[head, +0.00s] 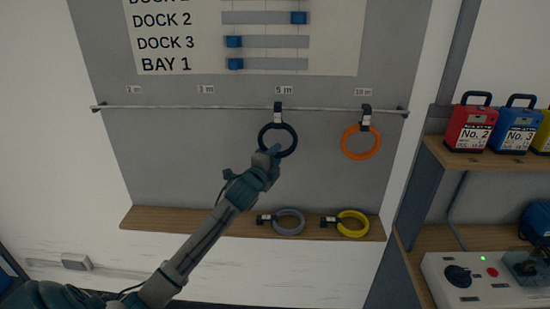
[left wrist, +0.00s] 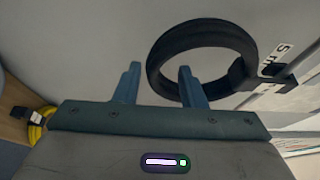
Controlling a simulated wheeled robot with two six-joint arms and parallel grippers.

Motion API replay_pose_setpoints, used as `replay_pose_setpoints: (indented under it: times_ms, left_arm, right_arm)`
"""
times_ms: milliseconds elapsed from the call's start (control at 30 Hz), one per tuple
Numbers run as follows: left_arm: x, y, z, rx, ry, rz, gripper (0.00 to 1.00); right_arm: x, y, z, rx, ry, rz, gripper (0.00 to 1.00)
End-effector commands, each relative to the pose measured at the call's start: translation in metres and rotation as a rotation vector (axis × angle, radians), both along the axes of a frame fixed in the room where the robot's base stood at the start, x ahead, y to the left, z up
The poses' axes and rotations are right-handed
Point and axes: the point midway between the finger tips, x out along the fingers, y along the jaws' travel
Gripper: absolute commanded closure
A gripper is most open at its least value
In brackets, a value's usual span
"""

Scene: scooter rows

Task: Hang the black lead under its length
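The black lead (head: 294,138) is a coiled ring with a white tag and a black clip. It hangs from the metal rail (head: 190,107) under the "5 m" label (head: 284,90). My left gripper (head: 273,150) is at the lower part of its ring. In the left wrist view the gripper (left wrist: 157,73) is open, its fingers apart with nothing clamped between them. The black lead (left wrist: 205,32) shows there beside and behind the right finger, its tag reading 5 m. I cannot tell whether that finger touches it. My right gripper is out of view.
An orange lead (head: 345,150) hangs under "10 m". A grey lead (head: 300,228) and a yellow lead (head: 364,227) lie on the wooden ledge (head: 165,218). The rail's left half is bare. Shelves with coloured cases (head: 470,128) and a control box (head: 480,282) stand at right.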

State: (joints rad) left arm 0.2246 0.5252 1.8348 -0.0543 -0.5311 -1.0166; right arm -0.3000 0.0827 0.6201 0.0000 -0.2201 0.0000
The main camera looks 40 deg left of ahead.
Motion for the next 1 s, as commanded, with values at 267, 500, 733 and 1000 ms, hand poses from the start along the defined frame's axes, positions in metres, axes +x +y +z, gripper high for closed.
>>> replay_pose_setpoints:
  times_ms: [267,500,733,1000]
  left_arm:
    - [-0.003,0.0,-0.002,0.001,0.003,0.001,0.63]
    - [-0.038,-0.005,-0.006,0.007,0.003,-0.001,0.63]
    - [-0.083,-0.014,-0.005,0.007,0.002,-0.003,0.63]
    - [-0.106,-0.017,-0.002,0.002,0.001,0.0,0.63]
  right_arm:
    - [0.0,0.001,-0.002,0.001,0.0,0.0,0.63]
    - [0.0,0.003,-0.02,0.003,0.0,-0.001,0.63]
    - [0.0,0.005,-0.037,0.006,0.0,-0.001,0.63]
    - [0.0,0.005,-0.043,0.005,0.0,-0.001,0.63]
